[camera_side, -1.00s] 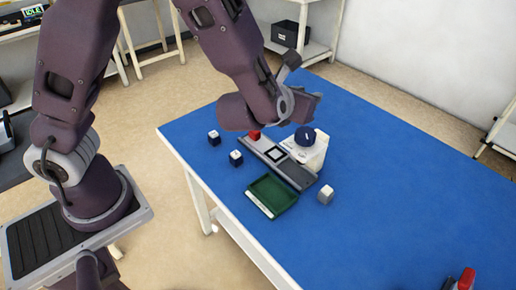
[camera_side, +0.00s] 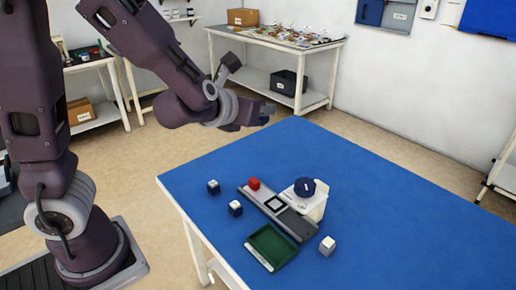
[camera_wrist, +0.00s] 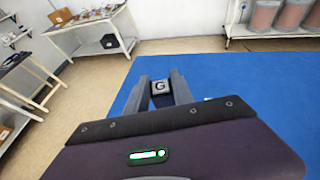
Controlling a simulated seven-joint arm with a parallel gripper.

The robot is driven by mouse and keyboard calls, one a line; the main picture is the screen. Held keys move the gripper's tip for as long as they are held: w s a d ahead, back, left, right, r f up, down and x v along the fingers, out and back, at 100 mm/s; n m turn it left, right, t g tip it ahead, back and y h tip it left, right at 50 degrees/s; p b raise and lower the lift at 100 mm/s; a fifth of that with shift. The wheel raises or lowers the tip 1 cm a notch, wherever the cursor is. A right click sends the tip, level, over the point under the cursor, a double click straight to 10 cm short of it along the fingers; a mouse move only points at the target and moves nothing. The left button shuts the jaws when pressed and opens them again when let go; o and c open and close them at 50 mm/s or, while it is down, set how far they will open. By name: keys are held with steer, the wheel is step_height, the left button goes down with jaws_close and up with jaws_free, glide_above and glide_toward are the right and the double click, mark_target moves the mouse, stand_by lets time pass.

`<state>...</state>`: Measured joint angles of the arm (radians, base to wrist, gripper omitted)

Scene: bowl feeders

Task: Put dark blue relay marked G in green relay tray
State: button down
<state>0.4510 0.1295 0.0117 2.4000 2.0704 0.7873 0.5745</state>
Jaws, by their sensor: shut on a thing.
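My gripper (camera_wrist: 160,90) is shut on the relay marked G (camera_wrist: 160,87), a small block whose lettered face shows between the two fingers in the wrist view. Its side colour is hard to tell there. In the side view my gripper (camera_side: 266,115) is raised well above the far left edge of the blue table, and the held relay cannot be made out. The green relay tray (camera_side: 271,248) lies near the table's front left edge, below and apart from my gripper. It looks empty and has a white label strip on its front.
A grey block (camera_side: 327,246) is right of the tray.

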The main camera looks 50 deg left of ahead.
steer(key=shift+w+d+r+n+y, duration=0.3)
steer(key=shift+w+d+r+n, duration=0.05)
steer(key=shift+d+r+n, duration=0.1)
steer(key=s+d+n+g+y, duration=0.3)
steer(key=s+d+n+y, duration=0.1)
steer(key=d+n+y, duration=0.15)
steer(key=shift+m+h, duration=0.25)
steer(key=shift+m, duration=0.15)
steer(key=f, duration=3.2)
steer(key=shift+s+d, duration=0.2)
steer(key=shift+d, duration=0.1)
steer(key=shift+f, duration=0.65)
steer(key=c, duration=1)
jaws_free()
